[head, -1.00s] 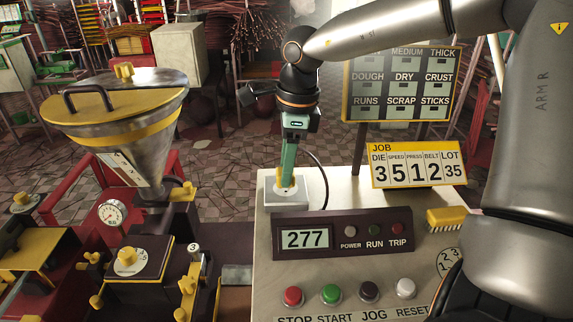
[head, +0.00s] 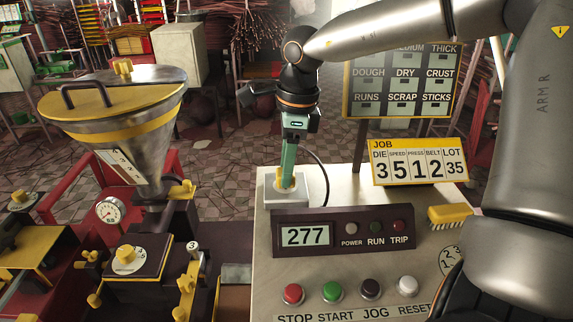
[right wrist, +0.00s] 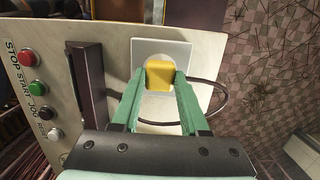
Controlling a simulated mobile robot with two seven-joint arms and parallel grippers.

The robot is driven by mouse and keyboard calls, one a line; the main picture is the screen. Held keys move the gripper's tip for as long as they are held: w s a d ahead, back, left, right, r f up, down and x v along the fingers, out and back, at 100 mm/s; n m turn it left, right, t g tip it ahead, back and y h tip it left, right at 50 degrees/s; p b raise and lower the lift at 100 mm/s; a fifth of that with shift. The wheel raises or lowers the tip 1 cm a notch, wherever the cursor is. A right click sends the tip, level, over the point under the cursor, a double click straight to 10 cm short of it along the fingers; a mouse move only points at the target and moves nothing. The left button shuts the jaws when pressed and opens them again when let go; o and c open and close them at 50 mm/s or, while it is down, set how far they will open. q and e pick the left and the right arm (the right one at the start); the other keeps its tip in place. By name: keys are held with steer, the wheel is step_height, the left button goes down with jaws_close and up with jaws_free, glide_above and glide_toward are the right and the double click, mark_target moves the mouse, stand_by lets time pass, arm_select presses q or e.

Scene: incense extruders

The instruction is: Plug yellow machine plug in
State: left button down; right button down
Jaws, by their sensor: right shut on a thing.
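My right gripper (head: 287,182) points down over the white socket box (head: 284,204) at the back left of the control panel. Its green fingers are shut on the yellow plug (right wrist: 160,75), which also shows in the head view (head: 281,184). In the right wrist view the plug sits over the round recess of the white socket plate (right wrist: 179,50). The fingers hide its sides, and I cannot tell how deep it is seated. A dark cord (head: 324,178) curves from the plug area down behind the display. My left gripper is not in view.
The panel carries a display (head: 305,236) reading 277, indicator lamps and a row of buttons (head: 331,291). A yellow brush (head: 450,216) and a job sign (head: 420,162) stand at the right. The yellow-lidded hopper machine (head: 117,110) is at the left.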

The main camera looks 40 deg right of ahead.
steer(key=shift+f, duration=0.25)
steer(key=shift+c, duration=1.7)
jaws_free()
steer(key=shift+r, duration=0.1)
step_height(320, 180, up, 12)
steer(key=s+d, duration=0.1)
steer(key=shift+r, duration=0.2)
steer(key=shift+f, duration=0.1)
